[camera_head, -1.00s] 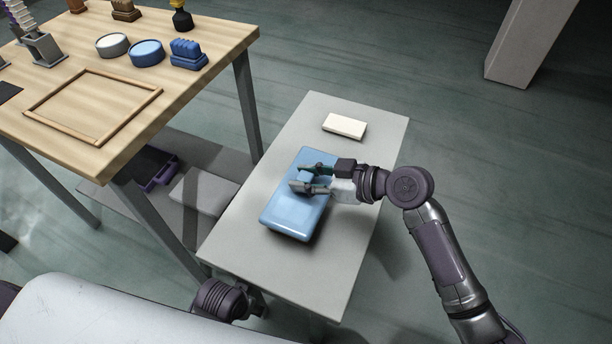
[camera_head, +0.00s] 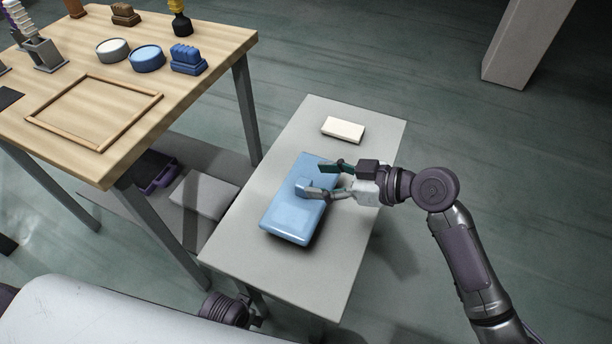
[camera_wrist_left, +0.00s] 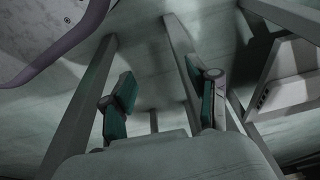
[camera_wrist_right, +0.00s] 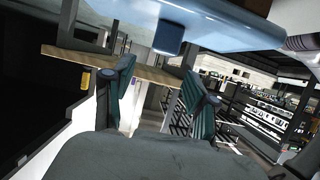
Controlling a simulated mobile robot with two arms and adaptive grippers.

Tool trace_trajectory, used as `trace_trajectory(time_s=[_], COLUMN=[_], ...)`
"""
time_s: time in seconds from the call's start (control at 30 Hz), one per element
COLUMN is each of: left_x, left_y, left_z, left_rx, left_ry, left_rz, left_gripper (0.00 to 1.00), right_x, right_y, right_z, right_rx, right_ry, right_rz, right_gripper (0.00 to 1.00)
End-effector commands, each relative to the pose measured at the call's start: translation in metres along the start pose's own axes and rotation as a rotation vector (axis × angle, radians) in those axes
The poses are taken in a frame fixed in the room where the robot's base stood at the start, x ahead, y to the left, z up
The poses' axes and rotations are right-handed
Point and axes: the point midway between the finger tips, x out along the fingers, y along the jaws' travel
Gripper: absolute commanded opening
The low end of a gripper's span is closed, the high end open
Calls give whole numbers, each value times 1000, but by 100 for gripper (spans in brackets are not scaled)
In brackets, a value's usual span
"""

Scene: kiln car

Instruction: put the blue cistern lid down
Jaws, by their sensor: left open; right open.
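The blue cistern lid (camera_head: 291,218) lies on the grey side table (camera_head: 240,245), with a small raised blue knob (camera_head: 303,187) on top. My right gripper (camera_head: 320,180) is open over the right side of the lid, its fingertips close to the knob. In the right wrist view, the lid (camera_wrist_right: 225,22) spans the top and the knob (camera_wrist_right: 168,38) sits beyond the spread, empty fingers (camera_wrist_right: 157,90). My left gripper (camera_wrist_left: 162,95) is open and empty in the left wrist view; in the head view it is mostly hidden by the table's near edge.
A cream block (camera_head: 343,130) lies on the side table behind the lid. The wooden workbench (camera_head: 180,115) at left holds a wooden frame (camera_head: 95,80), two round tins, a blue brush-like block (camera_head: 188,58) and other items. The side table's front end is clear.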

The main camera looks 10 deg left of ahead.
Motion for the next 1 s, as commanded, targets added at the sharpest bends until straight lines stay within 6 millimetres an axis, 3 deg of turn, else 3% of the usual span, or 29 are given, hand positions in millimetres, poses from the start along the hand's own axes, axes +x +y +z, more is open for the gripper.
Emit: trace_trajectory(time_s=[0.2, 0.4, 1.0], left_x=[6, 7, 8], left_y=[1, 1, 2], left_z=[4, 4, 5], left_rx=[1, 1, 1], left_ry=[-3, -3, -4], left_rz=[2, 1, 2], left_gripper=[60, 60, 60], right_x=[-49, -72, -76], right_y=[0, 0, 0], right_z=[1, 1, 0], right_rx=[0, 1, 1], right_ry=[-4, -2, 0], right_rz=[1, 0, -2], right_gripper=[57, 57, 57])
